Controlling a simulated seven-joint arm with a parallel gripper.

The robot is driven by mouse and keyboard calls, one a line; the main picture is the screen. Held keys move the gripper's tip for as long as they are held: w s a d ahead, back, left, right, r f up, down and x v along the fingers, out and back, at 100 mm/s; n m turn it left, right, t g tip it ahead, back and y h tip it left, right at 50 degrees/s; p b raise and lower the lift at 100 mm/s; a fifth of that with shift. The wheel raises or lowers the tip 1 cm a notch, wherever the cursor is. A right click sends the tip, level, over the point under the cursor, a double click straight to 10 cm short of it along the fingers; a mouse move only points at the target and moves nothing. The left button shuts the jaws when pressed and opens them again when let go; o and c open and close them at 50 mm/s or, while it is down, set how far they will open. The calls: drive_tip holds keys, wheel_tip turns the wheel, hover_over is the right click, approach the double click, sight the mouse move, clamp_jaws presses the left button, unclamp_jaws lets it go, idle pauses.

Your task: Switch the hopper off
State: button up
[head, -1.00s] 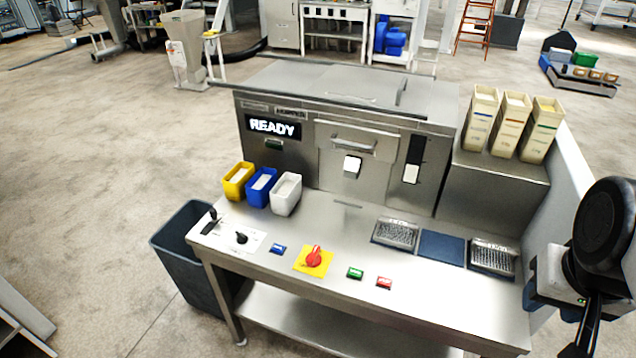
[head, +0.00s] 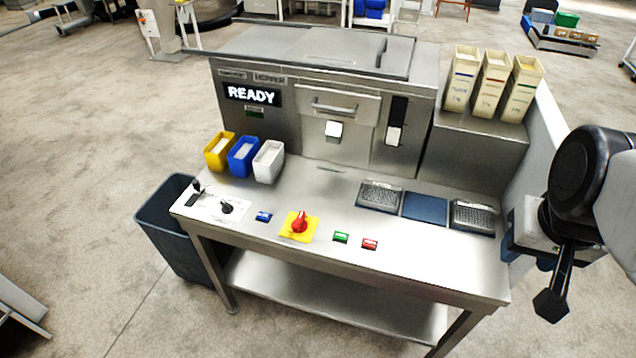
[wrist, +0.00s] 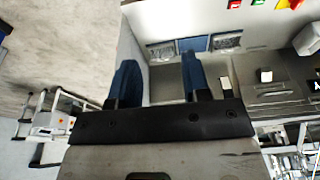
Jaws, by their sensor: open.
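The steel machine (head: 290,140) stands at the back of the bench, with a small label that seems to read HOPPER and a display (head: 252,95) reading READY. A white switch-like piece (head: 394,136) sits on a black strip at its right, and another white piece (head: 333,129) sits under a handle. A red rotary knob on a yellow plate (head: 299,225) and a black knob (head: 227,207) sit on the bench top. I cannot tell which control is the hopper's. My gripper (wrist: 158,80) is open and empty, its blue fingers apart, beyond the bench's right side.
Blue (head: 263,216), green (head: 340,237) and red (head: 369,244) buttons line the front edge. Yellow, blue and white bins (head: 268,162) stand at the left. Tall cream containers (head: 492,85) stand at the right beside a pale side panel (head: 540,120). A dark waste bin (head: 165,235) is on the floor.

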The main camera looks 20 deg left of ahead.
drive_tip(key=w+a+f, duration=0.3)
drive_tip(key=w+a, duration=0.5)
drive_tip(key=w, duration=0.2)
drive_tip(key=g, duration=0.3)
hover_over(299, 219)
drive_tip(key=f, duration=2)
drive_tip(key=shift+d+f, duration=0.1)
drive_tip(key=shift+d, duration=0.3)
drive_tip(key=shift+a+f, duration=0.3)
drive_tip(key=shift+a, duration=0.15)
drive_tip(key=shift+f, duration=3.9)
